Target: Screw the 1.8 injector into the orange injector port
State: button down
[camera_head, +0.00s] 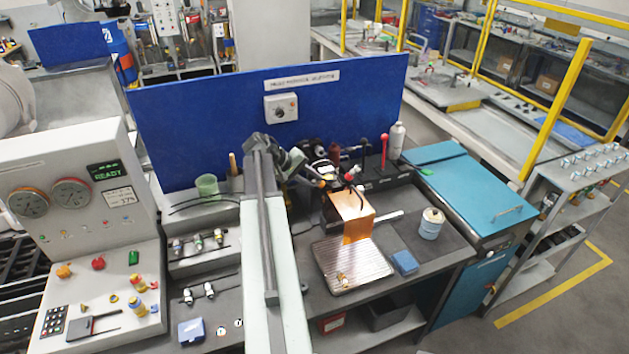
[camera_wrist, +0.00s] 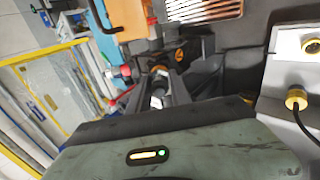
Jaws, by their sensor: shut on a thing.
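My gripper (camera_wrist: 158,88) is shut on a small dark and silver piece (camera_wrist: 158,97), seen end-on between the fingers in the wrist view. It looks like an injector; no 1.8 marking is readable. An orange ring (camera_wrist: 158,70) shows just beyond the fingertips; I cannot tell whether it is the orange port or part of the held piece, nor whether anything touches. In the head view my gripper (camera_head: 338,180) is over the bench beside a copper-orange block (camera_head: 350,204), partly hidden by my arm. The thread and port opening are hidden.
A ribbed metal tray (camera_head: 325,262) with a small brass piece lies in front of the block. Several small fittings (camera_head: 198,242) stand on a left rack. A blue panel (camera_head: 230,115) rises behind.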

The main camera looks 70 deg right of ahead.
jog(key=m, duration=0.4)
jog(key=shift+m, duration=0.3)
jog(key=m, duration=0.5)
jog(key=shift+m, duration=1.2)
jog(key=m, duration=1.1)
jog(key=shift+m, duration=0.4)
